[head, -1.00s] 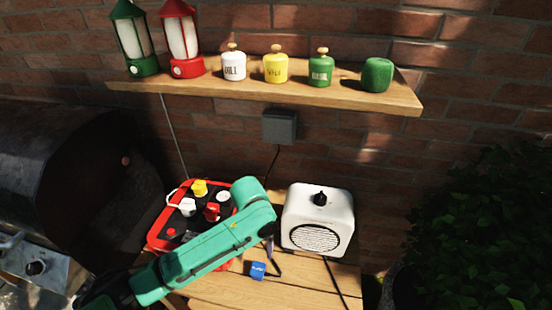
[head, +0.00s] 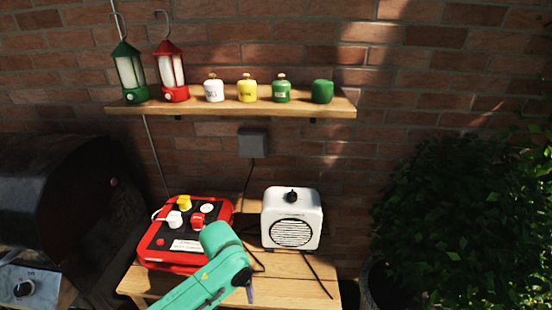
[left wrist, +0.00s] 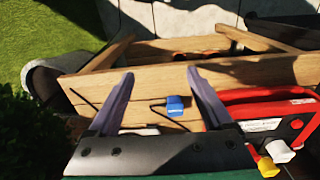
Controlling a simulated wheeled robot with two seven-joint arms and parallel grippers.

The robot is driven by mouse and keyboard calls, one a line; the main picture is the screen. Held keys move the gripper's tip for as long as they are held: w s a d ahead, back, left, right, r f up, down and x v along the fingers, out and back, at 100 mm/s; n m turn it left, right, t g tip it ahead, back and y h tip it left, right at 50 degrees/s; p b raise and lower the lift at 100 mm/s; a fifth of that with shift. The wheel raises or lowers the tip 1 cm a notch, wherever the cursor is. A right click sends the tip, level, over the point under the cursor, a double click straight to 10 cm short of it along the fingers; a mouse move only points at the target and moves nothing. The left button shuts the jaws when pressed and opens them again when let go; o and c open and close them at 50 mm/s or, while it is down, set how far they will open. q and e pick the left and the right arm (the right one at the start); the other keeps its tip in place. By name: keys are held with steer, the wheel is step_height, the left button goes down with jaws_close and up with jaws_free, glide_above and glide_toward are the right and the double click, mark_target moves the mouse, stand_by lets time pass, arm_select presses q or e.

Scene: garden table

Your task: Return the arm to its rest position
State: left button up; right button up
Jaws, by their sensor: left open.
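My left arm (head: 212,278) is teal and reaches in from the bottom of the head view, over the front of the wooden table (head: 290,285). Only a purple fingertip of my left gripper (head: 250,291) shows past the arm there. In the left wrist view the two purple fingers of my left gripper (left wrist: 160,78) are spread wide with nothing held between them. Past them, a small blue block (left wrist: 175,106) with a dark cable lies on the table; the arm hides it in the head view. My right gripper is not in view.
A red box (head: 150,251) with coloured knobs stands on the table, left of a white speaker-like box (head: 291,207). A shelf (head: 230,108) above holds two lanterns and several canisters. A grill (head: 50,195) stands left, a leafy bush (head: 450,210) right.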

arm_select(q)
steer(key=s+a+f+m+t, duration=0.1)
steer(key=s+a+t, duration=0.2)
steer(key=s+a, duration=0.95)
step_height(320, 180, down, 25)
steer(key=s+g, duration=0.1)
steer(key=s, duration=0.1)
steer(key=s+a+f+g, duration=0.1)
steer(key=s+a+f, duration=0.2)
steer(key=s+f, duration=1)
steer(key=s, duration=0.3)
